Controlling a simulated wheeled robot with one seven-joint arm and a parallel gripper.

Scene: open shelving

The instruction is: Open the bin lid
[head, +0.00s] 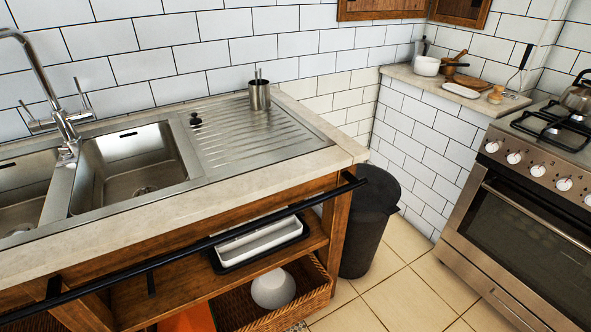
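A dark grey bin (368,232) stands on the floor just past the right end of the sink counter, against the white tiled wall. Its dark lid (378,188) appears to lie shut on top. The counter corner and rail hide part of the bin's left side and of the lid. My gripper is not in view.
The wooden sink counter (235,190) has a black rail (200,245) along its front and shelves with a white tray (262,240) and a basket (240,305). A steel oven (530,215) stands at the right. The tiled floor (400,295) between them is clear.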

